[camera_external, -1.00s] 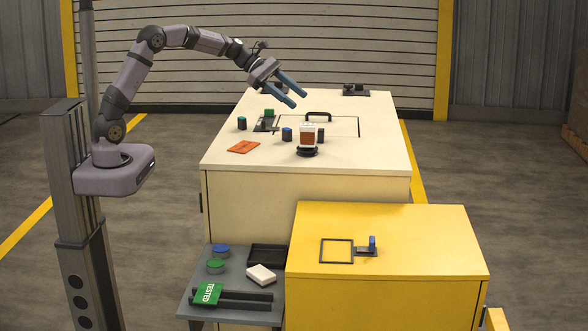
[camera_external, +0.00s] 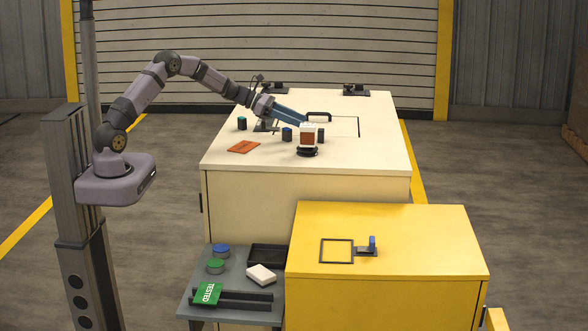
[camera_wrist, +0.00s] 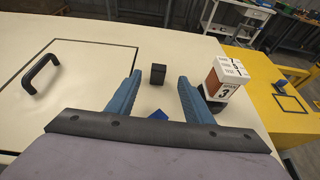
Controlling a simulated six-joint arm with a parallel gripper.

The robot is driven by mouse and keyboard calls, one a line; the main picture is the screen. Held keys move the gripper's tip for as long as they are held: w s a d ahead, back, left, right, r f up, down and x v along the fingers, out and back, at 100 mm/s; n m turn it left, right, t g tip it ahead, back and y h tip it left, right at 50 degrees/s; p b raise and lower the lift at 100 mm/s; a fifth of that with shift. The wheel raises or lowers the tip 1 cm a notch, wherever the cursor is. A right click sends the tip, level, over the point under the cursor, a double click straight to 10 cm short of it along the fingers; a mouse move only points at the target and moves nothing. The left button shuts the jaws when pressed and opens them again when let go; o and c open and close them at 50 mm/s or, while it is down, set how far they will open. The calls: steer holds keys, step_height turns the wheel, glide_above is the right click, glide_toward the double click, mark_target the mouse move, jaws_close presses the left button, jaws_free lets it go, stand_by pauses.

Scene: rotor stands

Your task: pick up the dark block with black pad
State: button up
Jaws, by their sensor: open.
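The dark block with black pad (camera_external: 321,135) stands upright on the cream bench top, just right of the white-and-brown box. It also shows in the wrist view (camera_wrist: 158,75), between and a little beyond my fingertips. My gripper (camera_external: 302,121) is open and empty, reaching low over the bench from the left, tilted down toward the block. In the wrist view my gripper (camera_wrist: 160,82) has its blue fingers apart, one on each side of the block's line. A second dark block with a blue pad (camera_external: 287,134) stands nearer, partly hidden in the wrist view.
The white-and-brown box (camera_external: 308,136) stands on a black round base close to the block. A black handle (camera_external: 318,117) is behind it. A teal-topped dark block (camera_external: 242,123) and an orange plate (camera_external: 243,147) lie left. The bench's front right is clear.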

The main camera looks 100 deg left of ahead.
mark_target(321, 129)
steer(key=shift+w+f, duration=0.1)
steer(key=shift+f, duration=0.2)
steer(key=shift+p+x, duration=0.45)
steer(key=shift+x, duration=0.55)
steer(key=shift+w+r+p, duration=0.1)
steer(key=shift+w+p, duration=0.2)
steer(key=shift+w, duration=0.05)
steer(key=p+x, duration=0.2)
steer(key=shift+w, duration=0.35)
steer(key=shift+x, duration=0.95)
steer(key=c, duration=1.1)
